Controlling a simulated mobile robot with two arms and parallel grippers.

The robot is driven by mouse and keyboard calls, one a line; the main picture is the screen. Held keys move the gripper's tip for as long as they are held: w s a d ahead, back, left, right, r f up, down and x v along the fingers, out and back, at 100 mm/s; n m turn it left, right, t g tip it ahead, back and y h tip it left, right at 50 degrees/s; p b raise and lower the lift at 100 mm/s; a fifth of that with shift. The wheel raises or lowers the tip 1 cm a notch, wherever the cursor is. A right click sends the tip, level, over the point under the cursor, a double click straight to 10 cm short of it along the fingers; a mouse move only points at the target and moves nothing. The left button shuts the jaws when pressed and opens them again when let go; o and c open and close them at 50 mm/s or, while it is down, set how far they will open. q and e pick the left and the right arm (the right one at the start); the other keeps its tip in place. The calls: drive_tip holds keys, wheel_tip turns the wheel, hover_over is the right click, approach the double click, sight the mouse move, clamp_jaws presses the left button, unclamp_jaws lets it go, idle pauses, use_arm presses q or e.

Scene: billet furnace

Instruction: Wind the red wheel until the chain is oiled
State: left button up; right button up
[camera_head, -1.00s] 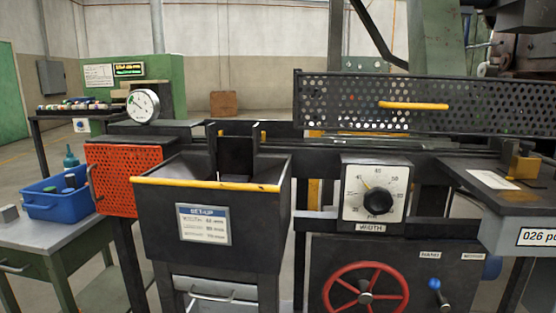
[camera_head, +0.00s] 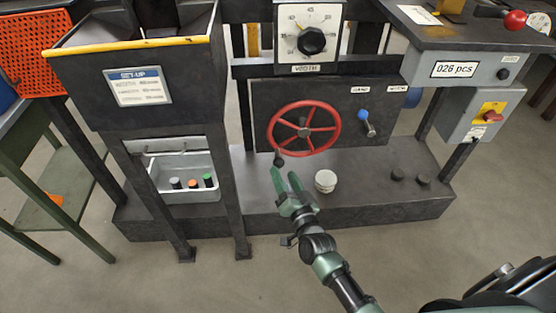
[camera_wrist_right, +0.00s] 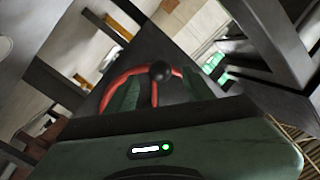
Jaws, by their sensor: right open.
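The red wheel (camera_head: 334,121) is a spoked handwheel on a dark panel (camera_head: 385,99) in the head view. Its dark crank knob (camera_head: 279,161) hangs at the lower left of the rim. My right gripper (camera_head: 285,177) is open and empty, its green fingers just below the knob; I cannot tell how far in front of it. In the right wrist view the red rim (camera_wrist_right: 178,71) and the dark knob (camera_wrist_right: 161,71) show between and beyond the green fingers. No chain can be made out. My left gripper is out of view.
A white round pot (camera_head: 325,181) stands on the dark base ledge (camera_head: 270,199), right of my gripper. A blue-knobbed lever (camera_head: 368,127) sits right of the wheel. A grey tray (camera_head: 186,190) with small bottles is at left. A width dial (camera_head: 311,40) is above.

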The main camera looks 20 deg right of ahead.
sight(280, 167)
drive_tip(key=w+b, duration=0.1)
drive_tip(key=w, duration=0.4)
drive_tip(key=shift+w, duration=0.55)
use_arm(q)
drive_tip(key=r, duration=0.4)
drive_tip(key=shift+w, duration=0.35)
use_arm(e)
clamp_jaws()
